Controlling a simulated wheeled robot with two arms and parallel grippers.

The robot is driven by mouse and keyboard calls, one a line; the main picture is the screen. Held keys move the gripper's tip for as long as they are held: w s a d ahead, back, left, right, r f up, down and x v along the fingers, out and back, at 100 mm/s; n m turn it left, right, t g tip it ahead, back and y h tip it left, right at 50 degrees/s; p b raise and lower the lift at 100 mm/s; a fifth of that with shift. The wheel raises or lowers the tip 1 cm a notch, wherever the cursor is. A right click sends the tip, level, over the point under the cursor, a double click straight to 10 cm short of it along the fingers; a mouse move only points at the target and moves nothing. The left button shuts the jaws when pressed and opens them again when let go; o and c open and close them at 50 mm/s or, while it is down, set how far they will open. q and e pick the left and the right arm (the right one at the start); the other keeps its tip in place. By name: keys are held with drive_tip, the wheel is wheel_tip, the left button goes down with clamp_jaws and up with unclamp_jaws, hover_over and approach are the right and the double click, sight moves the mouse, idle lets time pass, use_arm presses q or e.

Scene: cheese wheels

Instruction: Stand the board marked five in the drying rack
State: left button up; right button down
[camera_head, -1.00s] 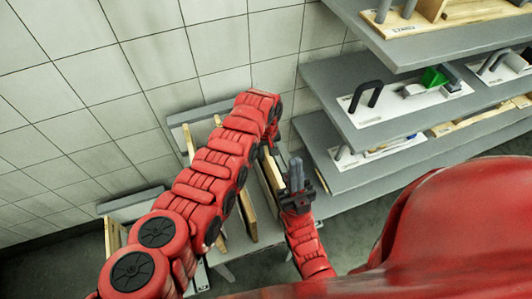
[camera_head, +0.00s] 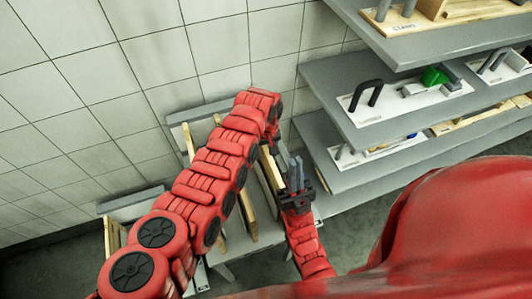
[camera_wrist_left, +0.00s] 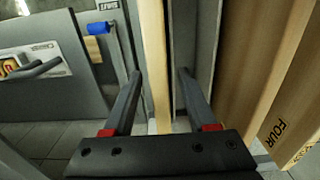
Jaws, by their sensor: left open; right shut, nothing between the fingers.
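My left gripper (camera_wrist_left: 160,72) is open. In its wrist view a pale wooden board (camera_wrist_left: 153,45) stands edge-on between the fingers, with gaps to each side; no marking on it shows. A wooden board marked FOUR (camera_wrist_left: 262,95) stands to the right of the fingers. In the head view my left arm hides most of its gripper. Upright boards show around that arm, one below it (camera_head: 250,215) and one near my right gripper (camera_head: 270,172); their markings cannot be read. My right gripper (camera_head: 295,172) is shut and empty, fingers upward. I cannot tell which board is five.
Grey shelves (camera_head: 320,88) stand at the right, with a white board bearing a black handle (camera_head: 367,96) and a green part (camera_head: 436,76). A tiled wall (camera_head: 90,75) is behind. A blue part (camera_wrist_left: 98,28) shows at the left of the wrist view. Space between the standing boards is narrow.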

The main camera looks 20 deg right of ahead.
use_arm(q)
wheel_tip(320, 180, up, 9)
drive_tip(key=shift+w+r+b, duration=0.1)
drive_tip(key=shift+b, duration=0.95)
wheel_tip(320, 180, up, 8)
drive_tip(key=shift+p, duration=0.35)
